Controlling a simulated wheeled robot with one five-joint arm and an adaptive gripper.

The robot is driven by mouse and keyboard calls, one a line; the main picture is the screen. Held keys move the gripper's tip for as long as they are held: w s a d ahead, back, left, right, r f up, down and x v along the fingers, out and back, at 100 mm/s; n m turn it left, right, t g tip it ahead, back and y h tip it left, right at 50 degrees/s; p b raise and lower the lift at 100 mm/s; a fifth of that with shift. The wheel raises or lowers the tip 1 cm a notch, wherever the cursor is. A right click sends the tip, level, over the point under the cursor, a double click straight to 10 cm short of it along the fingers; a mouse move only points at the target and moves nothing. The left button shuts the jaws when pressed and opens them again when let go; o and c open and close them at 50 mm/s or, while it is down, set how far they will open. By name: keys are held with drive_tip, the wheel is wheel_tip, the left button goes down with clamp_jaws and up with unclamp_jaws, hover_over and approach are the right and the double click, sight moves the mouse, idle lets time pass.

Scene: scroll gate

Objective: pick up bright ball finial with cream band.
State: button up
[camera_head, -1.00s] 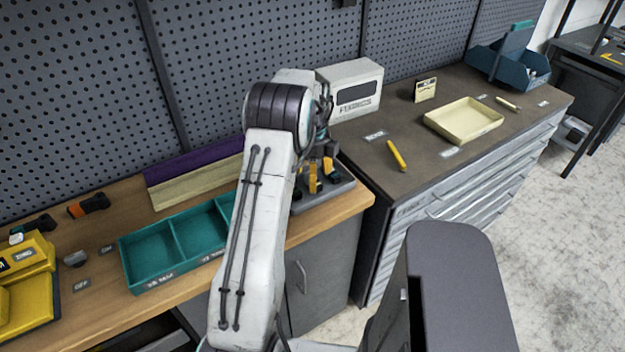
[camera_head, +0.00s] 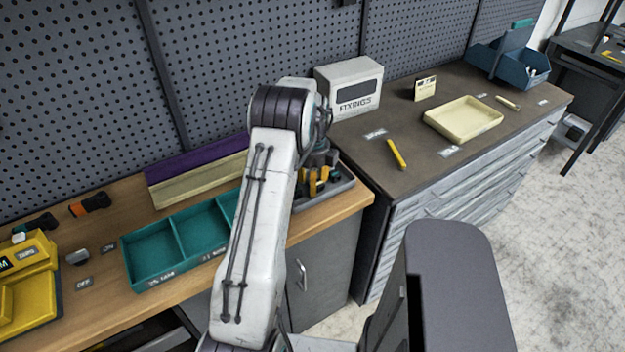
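I cannot make out a bright ball finial with a cream band in this view. My arm reaches over the wooden bench, and its end hangs down over a grey tray (camera_head: 338,192) at the bench's right end. My gripper (camera_head: 318,180) is mostly hidden behind my own arm link. Small yellow-orange pieces show there, at or in the tray; I cannot tell which belong to the gripper. Whether it is open or holds anything does not show.
A teal divided tray (camera_head: 172,267), purple and cream strips (camera_head: 200,178) and a yellow device (camera_head: 30,280) lie left on the bench. The dark cabinet top on the right carries a fixings box (camera_head: 350,88), a cream tray (camera_head: 463,120), a yellow marker (camera_head: 396,154) and a blue bin (camera_head: 510,65).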

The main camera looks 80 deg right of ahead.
drive_tip(key=c, duration=0.6)
drive_tip(key=shift+o, duration=0.2)
drive_tip(key=shift+r, duration=0.15)
